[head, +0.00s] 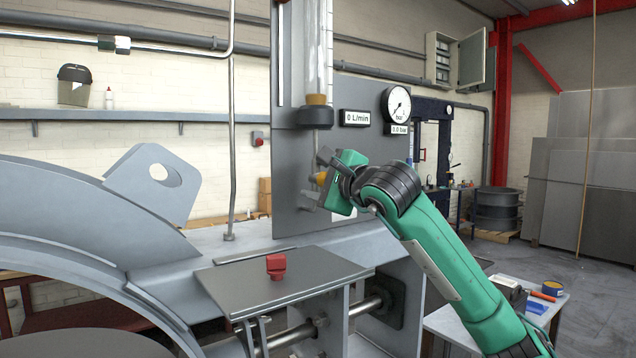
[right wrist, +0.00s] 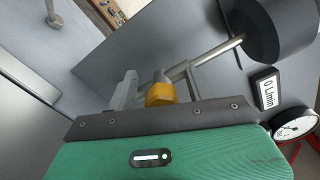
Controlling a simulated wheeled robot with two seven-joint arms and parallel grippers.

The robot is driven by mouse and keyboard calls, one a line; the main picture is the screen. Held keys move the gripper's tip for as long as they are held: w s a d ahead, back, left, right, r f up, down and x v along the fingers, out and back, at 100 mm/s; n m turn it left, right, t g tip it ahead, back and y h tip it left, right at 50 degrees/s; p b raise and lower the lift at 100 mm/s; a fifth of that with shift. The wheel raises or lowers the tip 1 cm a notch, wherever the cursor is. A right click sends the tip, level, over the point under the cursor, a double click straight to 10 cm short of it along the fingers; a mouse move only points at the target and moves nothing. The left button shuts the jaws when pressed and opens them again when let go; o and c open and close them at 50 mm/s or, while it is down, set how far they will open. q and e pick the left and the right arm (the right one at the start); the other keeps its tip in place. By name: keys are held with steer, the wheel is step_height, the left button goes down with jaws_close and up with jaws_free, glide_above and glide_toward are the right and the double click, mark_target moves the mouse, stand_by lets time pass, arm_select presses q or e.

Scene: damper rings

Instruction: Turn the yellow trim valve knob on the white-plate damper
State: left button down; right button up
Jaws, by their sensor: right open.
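The yellow knob (head: 321,178) is on the grey upright panel (head: 345,105), below the clear flow tube (head: 318,45). My right gripper (head: 317,177) is at the knob, its fingers pointing toward the panel, one above and one below the knob in the head view. In the right wrist view the yellow knob (right wrist: 160,91) sits between the two open fingers (right wrist: 157,85). I cannot tell whether either finger touches it. A white patch shows low on the panel, mostly hidden behind my gripper. My left gripper is not in view.
A pressure gauge (head: 396,105) and a "0 L/min" display (head: 355,118) are right of the tube. A red knob (head: 276,266) stands on a dark plate (head: 285,285) in front. The large grey ring (head: 75,205) fills the left. A side table (head: 470,325) is at lower right.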

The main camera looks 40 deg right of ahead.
steer(key=shift+s, duration=0.15)
steer(key=shift+s+b, duration=0.5)
steer(key=shift+s, duration=0.45)
